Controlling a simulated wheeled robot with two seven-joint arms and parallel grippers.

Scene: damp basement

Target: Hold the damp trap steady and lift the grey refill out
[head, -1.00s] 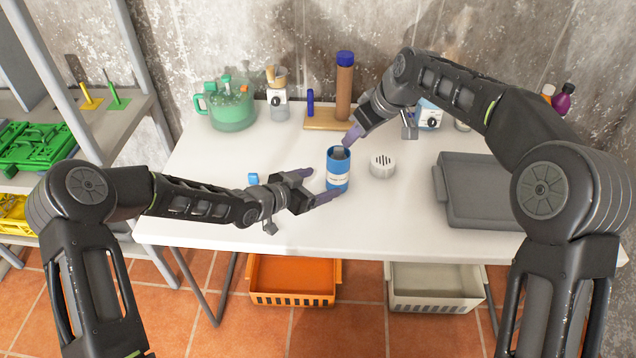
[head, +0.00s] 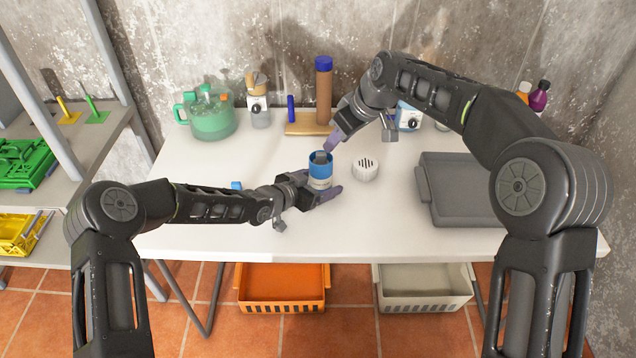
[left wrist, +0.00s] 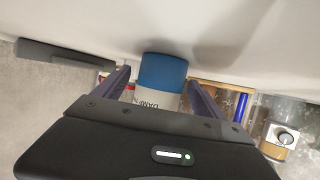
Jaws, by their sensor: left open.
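The damp trap (head: 319,171), a blue cup with a white label band, stands upright on the white table. The grey refill (head: 321,157) shows in its open top. My left gripper (head: 324,184) is open, with its fingers on either side of the trap. My right gripper (head: 333,141) points down just above the refill. Its finger gap is not clear.
A white slotted cap (head: 365,169) lies right of the trap. A grey flat case (head: 462,190) is at the right. A green jug (head: 212,117) and a wooden board with a brown cylinder (head: 323,92) stand behind. The table front is clear.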

